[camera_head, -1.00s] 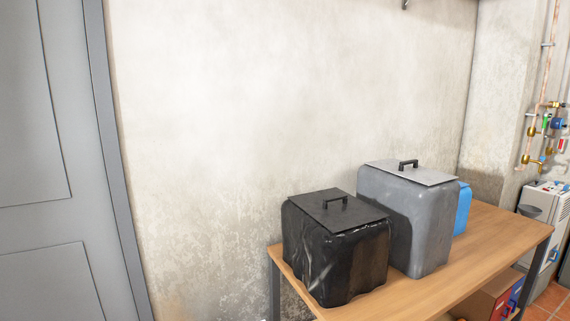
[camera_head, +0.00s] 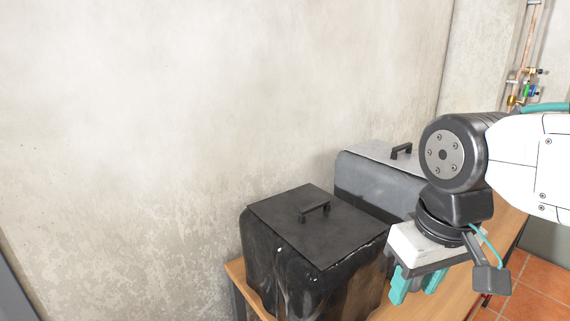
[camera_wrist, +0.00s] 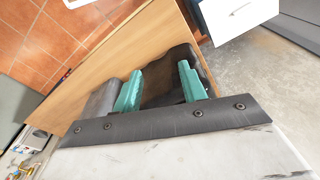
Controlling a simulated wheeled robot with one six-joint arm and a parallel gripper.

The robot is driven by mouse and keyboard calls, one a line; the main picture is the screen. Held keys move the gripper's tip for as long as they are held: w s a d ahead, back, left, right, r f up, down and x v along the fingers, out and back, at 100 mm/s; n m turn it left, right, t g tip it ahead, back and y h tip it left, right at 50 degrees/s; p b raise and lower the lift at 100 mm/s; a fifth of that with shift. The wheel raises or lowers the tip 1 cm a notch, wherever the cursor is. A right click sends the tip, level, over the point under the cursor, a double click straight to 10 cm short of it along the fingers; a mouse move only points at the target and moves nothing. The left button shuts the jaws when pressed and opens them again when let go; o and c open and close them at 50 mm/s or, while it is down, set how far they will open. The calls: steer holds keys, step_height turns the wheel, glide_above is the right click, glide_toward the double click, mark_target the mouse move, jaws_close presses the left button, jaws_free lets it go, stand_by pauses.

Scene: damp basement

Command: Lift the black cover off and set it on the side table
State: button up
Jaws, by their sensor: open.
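The black cover (camera_head: 312,228) is a flat dark lid with a raised bar handle (camera_head: 314,208). It lies on a glossy black container (camera_head: 290,270) on the wooden table (camera_head: 385,312). My gripper (camera_head: 415,287) has teal fingers pointing down, to the right of the cover in the head view and apart from its handle. In the wrist view my gripper (camera_wrist: 160,88) is open, with nothing held between the fingers. A dark container side shows behind them there. I cannot make out a side table for certain.
A grey container (camera_head: 370,185) with a grey lid and handle (camera_head: 401,151) stands beside the black one, partly behind my arm. The wall is close behind both. In the wrist view, a white drawer-fronted piece (camera_wrist: 235,15) stands on the floor past the table.

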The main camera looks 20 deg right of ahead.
steer(key=w+r+n, duration=0.4)
steer(key=w+n, duration=0.3)
steer(key=w, duration=0.4)
steer(key=n+g, duration=0.1)
steer(key=n, duration=1.4)
glide_above(316, 203)
steer(key=shift+s+d+f, duration=0.1)
steer(key=shift+s+f, duration=0.05)
steer(key=shift+f, duration=0.35)
steer(key=shift+w+f, duration=0.15)
steer(key=shift+w, duration=0.05)
steer(key=shift+f, duration=0.35)
step_height(316, 203, down, 7)
steer(key=shift+r, duration=0.1)
jaws_close()
